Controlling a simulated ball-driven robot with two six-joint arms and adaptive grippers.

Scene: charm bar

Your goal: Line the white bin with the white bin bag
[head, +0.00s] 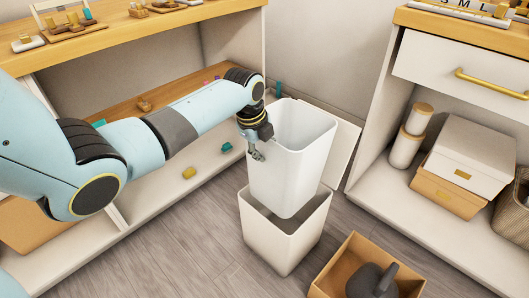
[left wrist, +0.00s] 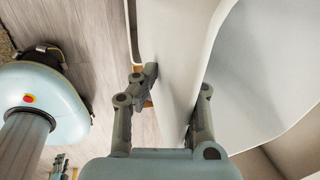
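The white bin (head: 270,240) stands upright and open on the floor. The white bin bag (head: 283,175), a stiff, open-topped box shape, is upright over the bin's mouth, its bottom at the rim level. I cannot tell whether it is slightly inside. My left gripper (head: 257,148) is at the bag's left wall, near the rim. In the left wrist view the fingers of my left gripper (left wrist: 170,105) lie either side of the bag's wall (left wrist: 178,75), which they appear to pinch.
A wooden crate (head: 345,262) with a dark object inside stands in front right of the bin. A white panel (head: 343,150) is behind the bag. Shelving stands left, with small coloured pieces, and a cabinet (head: 465,65) with boxes right. Floor is clear left of the bin.

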